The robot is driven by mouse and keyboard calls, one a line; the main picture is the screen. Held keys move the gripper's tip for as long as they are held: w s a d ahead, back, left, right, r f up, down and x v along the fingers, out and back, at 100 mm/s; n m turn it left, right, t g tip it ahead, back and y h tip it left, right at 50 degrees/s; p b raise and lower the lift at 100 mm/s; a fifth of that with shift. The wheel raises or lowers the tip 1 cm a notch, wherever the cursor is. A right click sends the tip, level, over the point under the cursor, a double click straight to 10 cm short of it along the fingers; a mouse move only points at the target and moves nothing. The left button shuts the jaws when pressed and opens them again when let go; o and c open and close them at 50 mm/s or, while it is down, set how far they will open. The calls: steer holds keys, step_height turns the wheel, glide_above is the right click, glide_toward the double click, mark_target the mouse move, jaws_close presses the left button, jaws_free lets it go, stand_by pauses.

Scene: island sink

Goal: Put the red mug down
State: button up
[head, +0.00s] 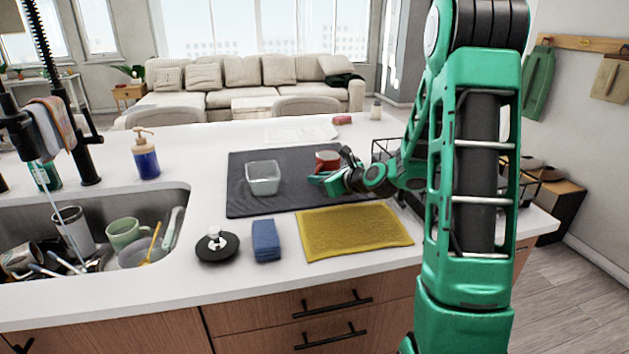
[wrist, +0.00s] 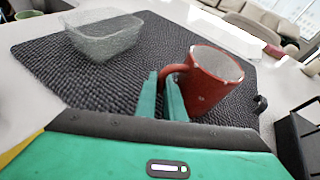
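The red mug (head: 327,158) is at the far right part of the dark ribbed mat (head: 240,203). In the wrist view the mug (wrist: 213,82) is right of centre, its pale inside visible and its handle towards my fingers. My gripper (head: 318,179) reaches in from the right; in the wrist view its two green fingers (wrist: 161,85) are close together at the mug's handle and appear shut on it. The mug is at or just above the mat; its base is partly hidden, so contact is unclear.
A clear glass container (head: 263,179) stands on the mat, left of the mug. A yellow cloth (head: 353,230), a blue sponge (head: 266,240) and a black lid (head: 217,247) lie in front. A wire rack (head: 383,149) is at right. The sink (head: 180,192) with dishes is left.

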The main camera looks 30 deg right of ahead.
steer(key=o, duration=0.4)
steer(key=shift+c, duration=0.2)
steer(key=shift+r, duration=0.1)
steer(key=v, duration=1.2)
